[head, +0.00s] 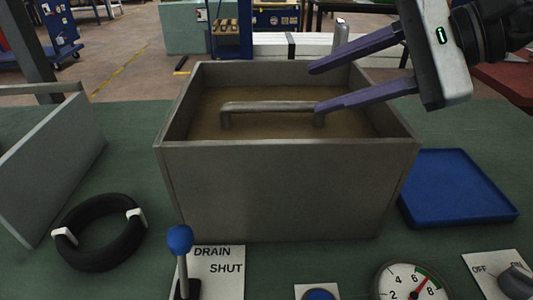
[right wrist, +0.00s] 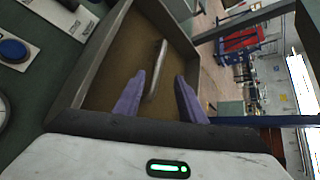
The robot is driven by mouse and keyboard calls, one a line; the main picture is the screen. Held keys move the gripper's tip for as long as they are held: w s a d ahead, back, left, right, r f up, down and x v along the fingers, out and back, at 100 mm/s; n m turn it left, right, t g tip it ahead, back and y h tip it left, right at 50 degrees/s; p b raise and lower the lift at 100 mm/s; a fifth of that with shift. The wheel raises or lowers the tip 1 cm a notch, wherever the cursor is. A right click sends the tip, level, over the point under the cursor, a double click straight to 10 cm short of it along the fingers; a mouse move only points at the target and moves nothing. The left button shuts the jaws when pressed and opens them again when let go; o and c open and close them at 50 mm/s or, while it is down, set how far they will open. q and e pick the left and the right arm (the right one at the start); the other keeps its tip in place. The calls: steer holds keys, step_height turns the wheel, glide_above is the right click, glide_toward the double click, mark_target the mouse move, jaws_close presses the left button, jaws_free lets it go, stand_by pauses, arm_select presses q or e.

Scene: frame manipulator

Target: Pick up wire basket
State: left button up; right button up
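The wire basket itself does not show. A grey metal handle (head: 270,106) rises from brown, murky-looking contents (head: 360,112) inside a grey open-topped tank (head: 280,190), and whatever is below is hidden. My right gripper (head: 316,88) comes in from the upper right, open and empty, with its purple fingertips near the handle's right end. In the right wrist view the handle (right wrist: 161,60) appears between the two spread fingers of the gripper (right wrist: 160,78). I cannot tell whether the lower finger touches the handle. My left gripper is not in view.
A blue tray (head: 455,187) lies right of the tank. A black ring with white clips (head: 100,235) and a grey panel-sided object (head: 50,170) are left. A blue-knobbed lever (head: 180,240), "DRAIN SHUT" plate (head: 222,262) and gauge (head: 410,284) stand in front.

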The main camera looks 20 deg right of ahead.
mark_target(278, 104)
steer(key=p+x, duration=0.1)
steer(key=x, duration=0.2)
steer(key=shift+w+a+f, duration=0.15)
steer(key=shift+a, duration=0.2)
steer(key=x, duration=0.5)
steer(key=shift+w+a+f+p, duration=0.2)
steer(key=shift+a+f+p, duration=0.05)
steer(key=shift+a+p, duration=0.1)
steer(key=shift+w+a+f, duration=0.15)
steer(key=shift+w+f, duration=0.05)
steer(key=shift+f, duration=0.05)
steer(key=shift+c, duration=0.2)
jaws_close()
steer(key=shift+f, duration=0.15)
steer(key=shift+s, duration=0.1)
